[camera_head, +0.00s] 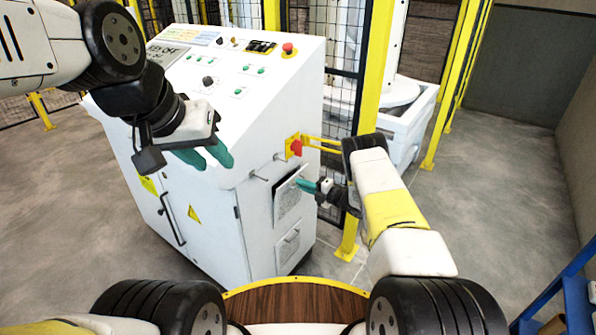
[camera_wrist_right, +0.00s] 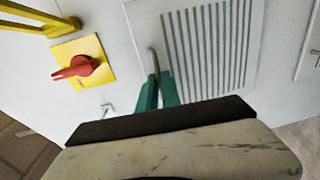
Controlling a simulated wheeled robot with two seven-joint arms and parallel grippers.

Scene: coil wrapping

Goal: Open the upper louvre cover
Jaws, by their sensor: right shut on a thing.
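The upper louvre cover (camera_head: 287,204) is a pale slatted panel on the side of the white cabinet (camera_head: 222,215). It also fills the upper middle of the right wrist view (camera_wrist_right: 205,50). My right gripper (camera_head: 306,185) is shut on the cover's thin metal handle (camera_wrist_right: 153,60). Its teal fingertips (camera_wrist_right: 158,88) lie on both sides of the handle's lower end. My left gripper (camera_head: 207,157) is open and empty, near the cabinet's front upper edge.
A lower louvre cover (camera_head: 288,247) sits below the upper one. A red rotary switch on a yellow plate (camera_head: 294,147) is above it, also in the wrist view (camera_wrist_right: 84,65). A yellow post (camera_head: 372,80) and mesh fence stand behind my right arm.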

